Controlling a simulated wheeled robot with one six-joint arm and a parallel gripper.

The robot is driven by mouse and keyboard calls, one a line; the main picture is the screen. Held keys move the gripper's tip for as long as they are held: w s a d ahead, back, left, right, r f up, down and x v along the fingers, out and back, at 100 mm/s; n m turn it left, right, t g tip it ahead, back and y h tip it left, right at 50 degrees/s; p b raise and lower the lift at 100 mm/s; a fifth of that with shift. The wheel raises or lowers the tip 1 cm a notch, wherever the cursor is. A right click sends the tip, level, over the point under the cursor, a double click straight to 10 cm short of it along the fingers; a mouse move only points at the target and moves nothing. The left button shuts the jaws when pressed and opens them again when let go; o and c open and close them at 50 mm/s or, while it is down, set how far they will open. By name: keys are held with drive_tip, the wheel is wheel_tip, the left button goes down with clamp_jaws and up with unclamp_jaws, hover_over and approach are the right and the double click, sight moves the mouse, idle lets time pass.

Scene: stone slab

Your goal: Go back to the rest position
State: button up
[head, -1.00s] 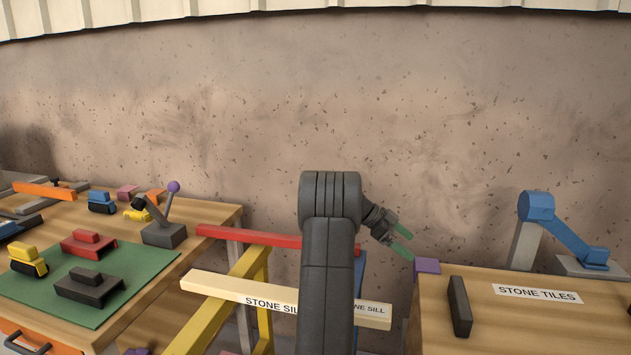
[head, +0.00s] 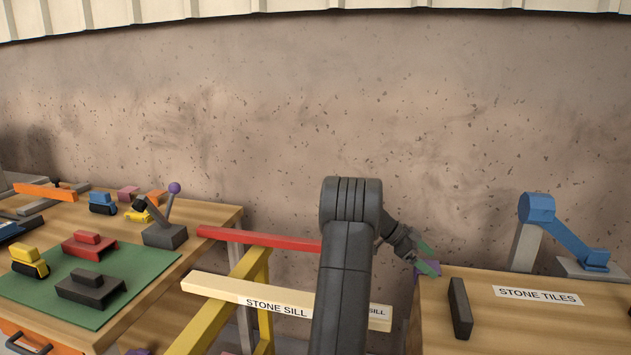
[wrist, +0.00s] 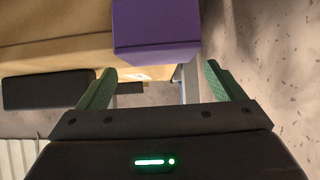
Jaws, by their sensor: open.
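My gripper (head: 428,259) is at the back left corner of the right-hand table, in front of the wall. In the wrist view its two green fingers (wrist: 156,88) are spread apart with nothing between them. A purple block (wrist: 156,30) lies just beyond the fingertips, apart from them, at the table's edge. In the head view the purple block (head: 425,279) is mostly hidden behind the gripper. My dark arm rises in the middle of the head view and bends right.
The right table (head: 560,325) bears a dark block (head: 460,308), a "STONE TILES" label (head: 538,294) and a blue lever device (head: 565,230). A "STONE SILL" beam (head: 230,290) and a red bar (head: 262,238) span the gap. The left table holds several toy-like machines on a green mat (head: 140,265).

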drive_tip(key=shift+f, duration=0.1)
drive_tip(key=shift+f, duration=0.15)
drive_tip(key=v, duration=1.3)
drive_tip(key=x, duration=1.3)
drive_tip(key=shift+d+f, duration=0.1)
wheel_tip(320, 180, up, 4)
drive_tip(key=p, duration=0.3)
drive_tip(key=shift+p, duration=0.75)
drive_tip(key=shift+r+p, duration=1.05)
drive_tip(key=shift+p, duration=0.35)
drive_tip(key=shift+a, duration=0.2)
